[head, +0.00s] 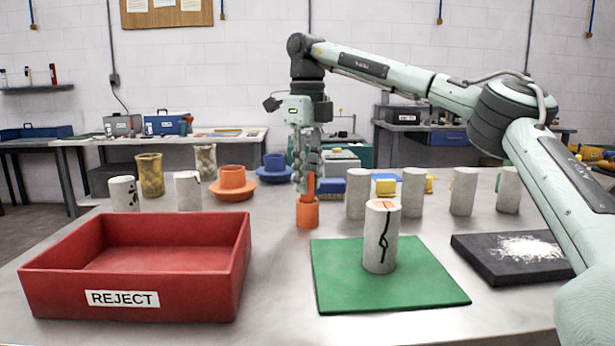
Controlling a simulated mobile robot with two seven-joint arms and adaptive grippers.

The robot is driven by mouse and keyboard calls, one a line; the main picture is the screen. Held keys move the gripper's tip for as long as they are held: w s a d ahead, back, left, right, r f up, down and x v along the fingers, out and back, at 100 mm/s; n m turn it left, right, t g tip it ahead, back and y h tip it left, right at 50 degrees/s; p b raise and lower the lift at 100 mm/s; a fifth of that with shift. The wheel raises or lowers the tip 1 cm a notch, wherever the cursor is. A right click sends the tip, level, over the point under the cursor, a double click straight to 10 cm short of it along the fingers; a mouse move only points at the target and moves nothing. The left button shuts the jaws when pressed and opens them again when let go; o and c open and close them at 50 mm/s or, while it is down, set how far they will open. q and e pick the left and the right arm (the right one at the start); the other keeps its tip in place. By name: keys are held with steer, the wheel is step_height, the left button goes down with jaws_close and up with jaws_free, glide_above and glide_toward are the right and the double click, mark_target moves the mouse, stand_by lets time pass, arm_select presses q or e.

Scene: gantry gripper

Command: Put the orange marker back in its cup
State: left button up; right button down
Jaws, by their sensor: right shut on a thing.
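The orange marker (311,185) is upright in my right gripper (307,188), which points straight down and is shut on it. The orange cup (307,214) stands on the table right under the gripper. The marker's lower end meets the cup's rim in the picture; I cannot tell whether it is inside the cup or behind it. The fingers hide the marker's upper part. My left gripper is not in view.
A red REJECT tray (140,304) is at the left. A green mat (428,285) bears a cracked grey cylinder (380,250) close right of the cup. Several grey cylinders (413,192) stand behind. A dark block (490,262) is at the right. Orange (231,183) and blue (274,168) flanged parts are behind left.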

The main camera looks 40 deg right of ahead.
steer(key=shift+f, duration=0.2)
steer(key=c, duration=1.3)
jaws_free()
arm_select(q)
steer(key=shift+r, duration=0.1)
arm_select(e)
steer(key=shift+r, duration=0.1)
step_height(320, 180, up, 8)
steer(key=shift+f+p, duration=0.1)
steer(key=shift+p, duration=0.55)
arm_select(q)
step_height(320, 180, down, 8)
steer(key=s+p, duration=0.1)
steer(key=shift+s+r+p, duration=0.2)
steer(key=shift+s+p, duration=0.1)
steer(key=shift+p, duration=0.05)
arm_select(e)
step_height(320, 180, up, 4)
steer(key=shift+r, duration=0.2)
